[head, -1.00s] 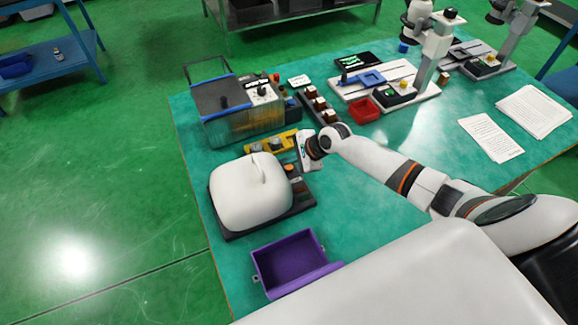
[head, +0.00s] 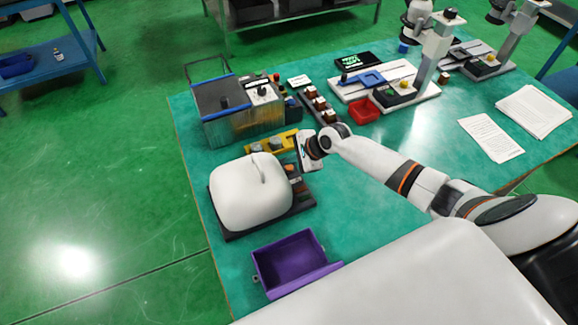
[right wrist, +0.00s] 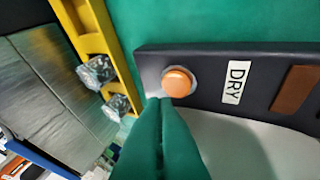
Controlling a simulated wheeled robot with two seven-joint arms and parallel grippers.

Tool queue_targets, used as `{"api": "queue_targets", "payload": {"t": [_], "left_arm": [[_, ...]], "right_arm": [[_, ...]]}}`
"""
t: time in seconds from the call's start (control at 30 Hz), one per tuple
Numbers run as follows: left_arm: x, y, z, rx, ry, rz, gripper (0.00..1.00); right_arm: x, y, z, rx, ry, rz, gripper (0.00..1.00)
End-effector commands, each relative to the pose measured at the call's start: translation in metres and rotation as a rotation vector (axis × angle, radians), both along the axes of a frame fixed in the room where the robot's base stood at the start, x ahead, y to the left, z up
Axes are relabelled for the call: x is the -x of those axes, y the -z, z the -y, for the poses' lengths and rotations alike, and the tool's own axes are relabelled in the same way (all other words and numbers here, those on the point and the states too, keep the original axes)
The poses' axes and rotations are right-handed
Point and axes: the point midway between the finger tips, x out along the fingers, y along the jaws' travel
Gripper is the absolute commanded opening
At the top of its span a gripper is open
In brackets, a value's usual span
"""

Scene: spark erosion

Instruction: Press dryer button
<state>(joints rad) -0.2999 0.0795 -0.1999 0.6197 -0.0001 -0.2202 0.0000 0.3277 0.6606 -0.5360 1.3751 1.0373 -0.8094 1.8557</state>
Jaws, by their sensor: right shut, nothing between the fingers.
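The dryer (head: 250,195) is a white rounded housing on a dark base at the left of the green table in the head view. In the right wrist view its dark front panel carries a round orange button (right wrist: 178,81) in a pale ring, beside a white DRY label (right wrist: 235,82). My right gripper (head: 300,168) is over the panel at the dryer's right side. Its fingers (right wrist: 161,104) are shut and empty, with the tips right beside the button's lower left edge in the wrist view. Contact cannot be told. My left gripper is not in view.
A yellow holder (head: 272,142) with clear round parts lies just behind the dryer. A glass-sided tank (head: 213,128) stands behind that. A purple bin (head: 280,258) is in front. Table to the right of the dryer is clear under my right arm.

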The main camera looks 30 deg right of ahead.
Motion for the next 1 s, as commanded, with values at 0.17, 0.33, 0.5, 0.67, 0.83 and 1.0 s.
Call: {"api": "queue_targets", "payload": {"t": [0.17, 0.33, 0.5, 0.67, 0.83, 1.0], "left_arm": [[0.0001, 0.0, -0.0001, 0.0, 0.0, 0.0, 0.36], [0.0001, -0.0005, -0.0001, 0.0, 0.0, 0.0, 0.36], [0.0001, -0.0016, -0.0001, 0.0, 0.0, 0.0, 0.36], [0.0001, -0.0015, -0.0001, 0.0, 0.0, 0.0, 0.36], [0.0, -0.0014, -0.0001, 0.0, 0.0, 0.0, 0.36], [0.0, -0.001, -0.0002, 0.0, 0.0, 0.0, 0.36]], "right_arm": [[0.0, 0.0, 0.0, 0.0, 0.0, 0.0, 0.0], [0.0001, 0.002, -0.0002, 0.0, 0.0, 0.0, 0.0], [0.0001, 0.0076, -0.0006, -0.002, 0.001, -0.001, 0.0], [0.0, 0.0083, -0.0001, 0.0, 0.0, 0.0, 0.0], [0.0001, 0.0085, 0.0, 0.0, 0.0, 0.0, 0.0], [0.0001, 0.0096, 0.0, 0.0, 0.0, 0.0, 0.0]]}}
